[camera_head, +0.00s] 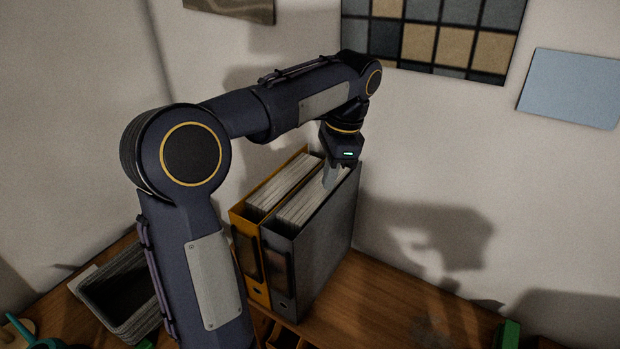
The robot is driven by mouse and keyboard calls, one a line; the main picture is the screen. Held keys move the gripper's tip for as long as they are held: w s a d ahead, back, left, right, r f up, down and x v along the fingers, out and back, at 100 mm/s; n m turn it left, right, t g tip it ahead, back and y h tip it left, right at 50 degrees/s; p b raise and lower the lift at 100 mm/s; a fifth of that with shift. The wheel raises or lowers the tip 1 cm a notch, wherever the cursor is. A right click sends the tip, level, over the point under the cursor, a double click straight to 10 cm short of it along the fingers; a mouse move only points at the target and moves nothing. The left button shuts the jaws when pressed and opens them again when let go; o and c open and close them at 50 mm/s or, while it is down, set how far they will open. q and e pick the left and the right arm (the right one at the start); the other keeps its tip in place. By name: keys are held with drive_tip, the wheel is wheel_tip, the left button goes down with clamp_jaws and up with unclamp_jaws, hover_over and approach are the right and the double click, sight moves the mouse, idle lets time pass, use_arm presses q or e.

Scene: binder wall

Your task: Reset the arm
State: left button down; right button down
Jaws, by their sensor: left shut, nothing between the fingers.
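My left arm comes in from the lower left and bends over toward the back wall. Its left gripper (332,177) points down over the top rear of the grey binder (325,245). The fingers are shut with nothing between them; I cannot tell whether the tips touch the papers. The grey binder stands upright with papers showing at its open top. A yellow binder (247,230) stands upright right beside it on the left, also full of papers. My right gripper does not show.
A grey bin (107,292) stands at the left, partly hidden by my arm. The wooden surface (385,300) is mostly bare right of the binders. Green objects (508,335) sit at the bottom right. A tiled panel (440,45) and a blue sheet (572,88) are on the wall.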

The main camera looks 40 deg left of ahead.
use_arm(q)
drive_tip(key=w+d, duration=0.5)
drive_tip(key=w, duration=0.1)
